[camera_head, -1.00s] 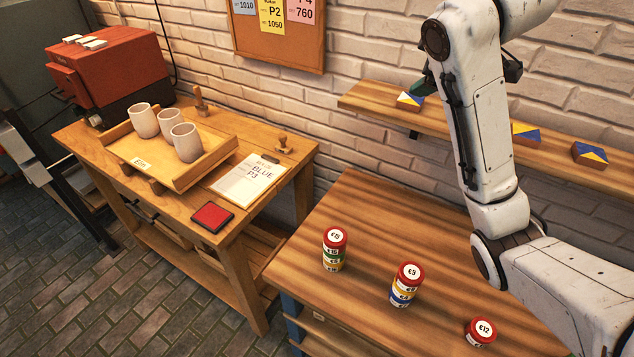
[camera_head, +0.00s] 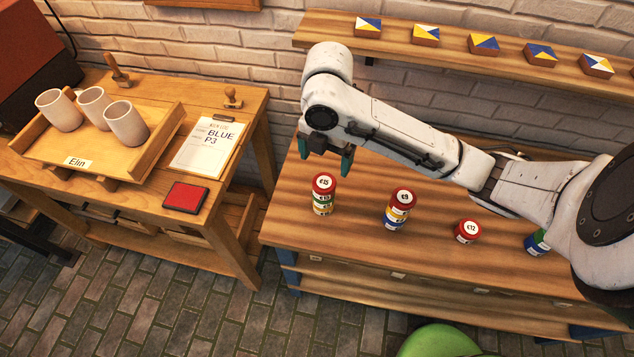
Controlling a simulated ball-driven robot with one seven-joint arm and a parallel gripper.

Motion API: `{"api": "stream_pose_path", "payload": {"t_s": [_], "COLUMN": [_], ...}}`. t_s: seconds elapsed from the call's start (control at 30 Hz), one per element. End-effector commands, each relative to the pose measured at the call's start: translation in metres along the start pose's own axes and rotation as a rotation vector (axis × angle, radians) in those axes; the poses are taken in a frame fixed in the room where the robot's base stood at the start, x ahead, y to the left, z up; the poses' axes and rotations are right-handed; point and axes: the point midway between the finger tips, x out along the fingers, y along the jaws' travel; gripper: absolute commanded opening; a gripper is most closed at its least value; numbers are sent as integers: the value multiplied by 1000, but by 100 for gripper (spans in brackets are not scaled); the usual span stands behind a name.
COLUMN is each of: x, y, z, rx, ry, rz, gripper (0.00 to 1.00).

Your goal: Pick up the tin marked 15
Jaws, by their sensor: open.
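The red tin marked 15 (camera_head: 323,184) is on top of an upright stack on the wooden table (camera_head: 345,235). I cannot tell the exact height gap. The tin's lid and front are in plain view.
A stack topped by a red tin marked 9 (camera_head: 403,197) stands to the right, then a red tin marked 12 (camera_head: 467,231). A blue and green tin (camera_head: 536,242) is partly hidden by my arm. A wall shelf (camera_head: 400,48) with painted blocks runs behind. The left bench (camera_head: 150,200) holds a cup tray.

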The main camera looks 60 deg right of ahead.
Motion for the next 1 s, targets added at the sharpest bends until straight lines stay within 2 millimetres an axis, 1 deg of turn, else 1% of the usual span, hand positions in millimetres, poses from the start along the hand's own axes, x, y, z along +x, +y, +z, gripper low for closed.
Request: {"api": "stream_pose_path", "payload": {"t_s": [0.03, 0.1, 0.23, 0.53, 0.8, 0.9, 1.0], "x": [10, 21, 39, 58, 94, 100, 102], "y": [0, 0, 0, 1, 0, 0, 0], "z": [-2, -2, -1, -1, -3, -2, -2], "rx": [1, 1, 3, 3, 4, 3, 2], "ry": [6, 6, 4, 1, 2, 1, -1], "rz": [-1, -1, 0, 1, 2, 1, 0], "gripper": [91, 91, 91, 91, 91, 91, 91]}}
